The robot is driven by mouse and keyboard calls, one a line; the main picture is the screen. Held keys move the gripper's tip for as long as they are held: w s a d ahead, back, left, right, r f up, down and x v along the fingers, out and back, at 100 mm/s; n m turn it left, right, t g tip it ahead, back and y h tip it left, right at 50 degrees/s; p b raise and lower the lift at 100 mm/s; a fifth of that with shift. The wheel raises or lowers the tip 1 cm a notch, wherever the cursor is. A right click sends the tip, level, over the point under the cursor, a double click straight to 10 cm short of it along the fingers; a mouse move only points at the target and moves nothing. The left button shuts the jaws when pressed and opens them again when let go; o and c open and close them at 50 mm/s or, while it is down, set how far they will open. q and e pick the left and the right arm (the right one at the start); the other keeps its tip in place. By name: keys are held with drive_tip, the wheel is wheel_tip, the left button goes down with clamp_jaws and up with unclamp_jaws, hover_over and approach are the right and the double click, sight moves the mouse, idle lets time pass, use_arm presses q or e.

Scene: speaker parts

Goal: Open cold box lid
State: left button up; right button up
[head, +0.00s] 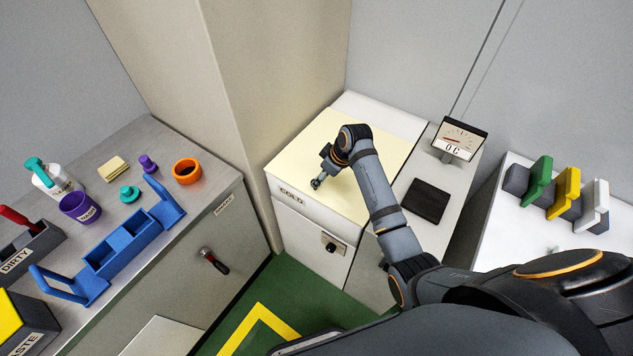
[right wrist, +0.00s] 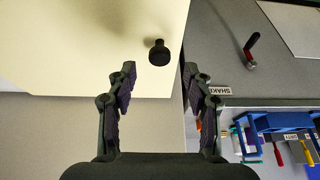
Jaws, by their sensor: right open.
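The cold box (head: 310,232) is a white chest with a COLD label on its front. Its cream lid (head: 300,150) lies flat and shut on top; it also fills the upper left of the right wrist view (right wrist: 70,45). A black round knob (right wrist: 159,52) stands up from the lid near its edge. My right gripper (head: 318,182) is over the lid's front part. In the right wrist view the right gripper (right wrist: 160,80) is open and empty, with the knob just beyond and between its fingertips, apart from them. My left gripper is out of view.
A scale-like unit with a dial display (head: 460,138) and black pad (head: 426,200) stands right of the box. A grey bench (head: 225,190) with a blue carrier (head: 120,245) and cups is on the left. Green, yellow and white blocks (head: 566,190) stand far right.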

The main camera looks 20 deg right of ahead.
drive_tip(key=x, duration=0.6)
drive_tip(key=shift+f, duration=0.1)
clamp_jaws()
